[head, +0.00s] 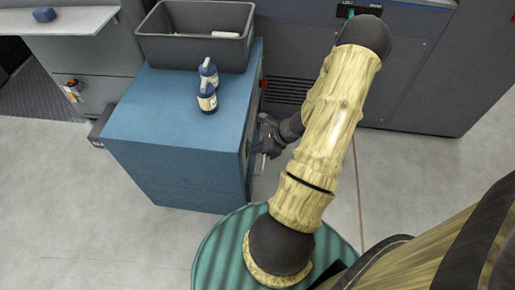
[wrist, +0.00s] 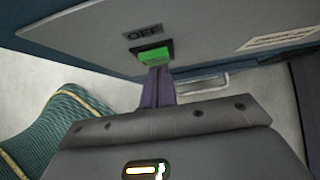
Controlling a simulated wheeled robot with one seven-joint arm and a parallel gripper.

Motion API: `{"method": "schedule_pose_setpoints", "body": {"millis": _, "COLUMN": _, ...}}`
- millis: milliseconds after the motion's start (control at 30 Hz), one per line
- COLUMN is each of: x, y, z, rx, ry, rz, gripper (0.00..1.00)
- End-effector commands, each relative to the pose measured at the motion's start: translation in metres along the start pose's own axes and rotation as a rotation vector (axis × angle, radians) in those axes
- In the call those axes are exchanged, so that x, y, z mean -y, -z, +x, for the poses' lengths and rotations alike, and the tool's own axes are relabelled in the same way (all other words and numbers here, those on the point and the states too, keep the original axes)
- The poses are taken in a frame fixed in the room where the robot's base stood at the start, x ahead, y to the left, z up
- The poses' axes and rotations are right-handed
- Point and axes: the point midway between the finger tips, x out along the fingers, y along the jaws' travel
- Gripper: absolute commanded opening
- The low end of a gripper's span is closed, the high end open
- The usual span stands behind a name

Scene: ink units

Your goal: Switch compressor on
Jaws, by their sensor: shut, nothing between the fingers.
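The blue cabinet (head: 175,125) stands left of my arm in the head view, and its right side faces my gripper (head: 262,146). In the wrist view a grey panel (wrist: 90,38) carries a dark label reading OFF (wrist: 144,32). A green switch (wrist: 154,55) in a dark frame sits just below this label. My gripper (wrist: 158,70) is shut and empty, with its fingertips right at the lower edge of the green switch. I cannot tell whether they touch it. A sliver of green (head: 248,146) shows on the cabinet's side in the head view.
A grey bin (head: 195,52) and two blue bottles (head: 207,98) stand on the cabinet. A dark machine (head: 300,55) stands behind my arm. A metal handle (wrist: 202,84) lies beside the fingers. A pale label (wrist: 280,38) is on the panel. Open floor (head: 60,190) lies left.

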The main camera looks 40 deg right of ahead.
Motion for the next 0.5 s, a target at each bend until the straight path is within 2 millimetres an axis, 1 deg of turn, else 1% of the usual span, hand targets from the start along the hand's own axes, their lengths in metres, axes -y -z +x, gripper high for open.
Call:
{"method": "schedule_pose_setpoints", "body": {"millis": 33, "x": -0.0001, "y": -0.0066, "z": -0.0030, "rx": 0.009, "ry": -0.001, "rz": -0.004, "gripper": 0.00}}
{"method": "schedule_pose_setpoints", "body": {"millis": 133, "x": -0.0001, "y": -0.0098, "z": -0.0060, "rx": 0.010, "ry": -0.001, "rz": -0.004, "gripper": 0.00}}
{"method": "schedule_pose_setpoints", "body": {"millis": 500, "x": -0.0003, "y": -0.0128, "z": -0.0065, "rx": 0.015, "ry": -0.003, "rz": -0.006, "gripper": 0.00}}
